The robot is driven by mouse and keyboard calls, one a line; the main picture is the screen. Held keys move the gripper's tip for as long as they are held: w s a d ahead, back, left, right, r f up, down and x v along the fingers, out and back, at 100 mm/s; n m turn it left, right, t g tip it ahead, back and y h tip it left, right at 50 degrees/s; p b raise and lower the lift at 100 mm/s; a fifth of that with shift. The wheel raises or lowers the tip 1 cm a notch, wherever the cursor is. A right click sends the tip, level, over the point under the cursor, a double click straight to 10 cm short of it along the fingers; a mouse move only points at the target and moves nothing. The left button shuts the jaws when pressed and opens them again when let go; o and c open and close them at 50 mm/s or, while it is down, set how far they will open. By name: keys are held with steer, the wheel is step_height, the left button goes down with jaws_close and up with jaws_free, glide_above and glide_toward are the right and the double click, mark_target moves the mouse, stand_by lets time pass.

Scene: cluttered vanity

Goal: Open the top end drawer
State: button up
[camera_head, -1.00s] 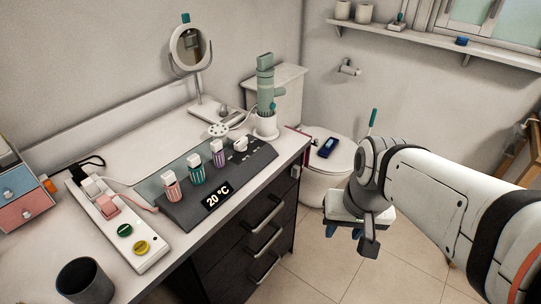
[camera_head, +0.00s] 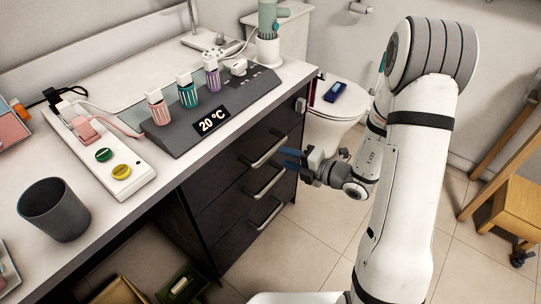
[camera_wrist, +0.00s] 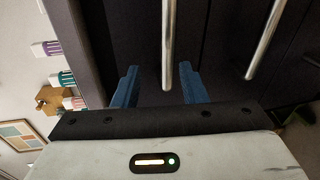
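The dark vanity drawer stack shows three silver bar handles in the head view. The top drawer (camera_head: 238,150) has its handle (camera_head: 262,151) just below the countertop edge, and the drawer looks shut. My gripper (camera_head: 284,158) is in front of the drawer stack, near the top handle, with its blue fingers pointing at the fronts. In the wrist view my gripper (camera_wrist: 158,70) is open, one finger on each side of the top handle (camera_wrist: 170,40). I cannot tell whether the bar lies between the fingertips or just beyond them. Neither finger visibly touches it.
Two lower handles (camera_head: 270,180) (camera_head: 264,215) sit below. The countertop (camera_head: 140,200) carries a dark cup (camera_head: 54,210), a power strip (camera_head: 115,165) and a grey panel (camera_head: 215,110). A toilet (camera_head: 340,103) stands behind, a wooden stool (camera_head: 518,215) at right. Tiled floor is open before the drawers.

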mark_target(271, 151)
steer(key=shift+m+t+h, duration=0.3)
steer(key=shift+m+t, duration=0.1)
steer(key=shift+m, duration=0.3)
steer(key=x, duration=0.5)
steer(key=f+b+x, duration=0.1)
steer(key=x, duration=0.2)
steer(key=shift+w+d+f, duration=0.1)
steer(key=shift+w+d, duration=0.15)
steer(key=shift+d, duration=0.2)
steer(key=shift+c, duration=0.2)
jaws_close()
